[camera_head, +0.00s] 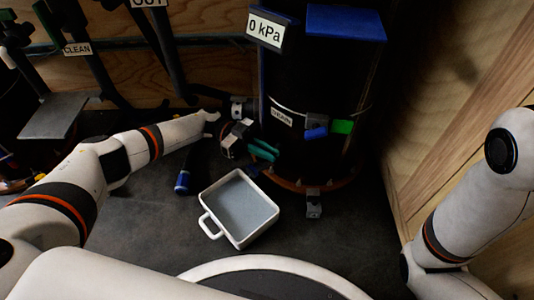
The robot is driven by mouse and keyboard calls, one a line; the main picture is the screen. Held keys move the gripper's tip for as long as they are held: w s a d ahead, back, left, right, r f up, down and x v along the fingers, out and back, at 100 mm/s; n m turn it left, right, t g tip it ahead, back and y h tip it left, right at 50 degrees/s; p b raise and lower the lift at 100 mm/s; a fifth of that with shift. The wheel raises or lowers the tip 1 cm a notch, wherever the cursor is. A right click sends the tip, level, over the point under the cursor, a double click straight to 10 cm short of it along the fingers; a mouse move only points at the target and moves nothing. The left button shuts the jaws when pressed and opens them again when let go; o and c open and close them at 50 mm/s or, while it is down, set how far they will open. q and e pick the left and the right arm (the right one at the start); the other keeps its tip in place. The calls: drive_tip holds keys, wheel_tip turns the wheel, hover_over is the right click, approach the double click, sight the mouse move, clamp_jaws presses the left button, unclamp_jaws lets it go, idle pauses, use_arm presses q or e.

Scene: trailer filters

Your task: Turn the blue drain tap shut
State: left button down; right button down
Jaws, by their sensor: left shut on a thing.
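A dark upright filter vessel (290,85) stands at the back centre. My left gripper (260,157), with teal fingers, is at the vessel's lower left side. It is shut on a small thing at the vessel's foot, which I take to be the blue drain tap. The fingers mostly hide that thing, so I cannot tell how far it is turned. A white tray (207,226) with a handle lies on the floor just below the gripper. My right gripper is out of view; only that arm shows at the right.
A small blue part (316,133) and a green tag (342,127) are on the vessel's front. A grey clamp (313,205) is at its base. A blue-handled object (183,182) lies left of the tray. A wooden wall (445,120) bounds the right.

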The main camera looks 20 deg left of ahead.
use_arm(q)
drive_tip(key=shift+g, duration=0.3)
drive_tip(key=c, duration=1.5)
unclamp_jaws()
drive_tip(key=shift+a, duration=0.1)
drive_tip(key=shift+v, duration=3.6)
drive_tip(key=shift+o, duration=0.7)
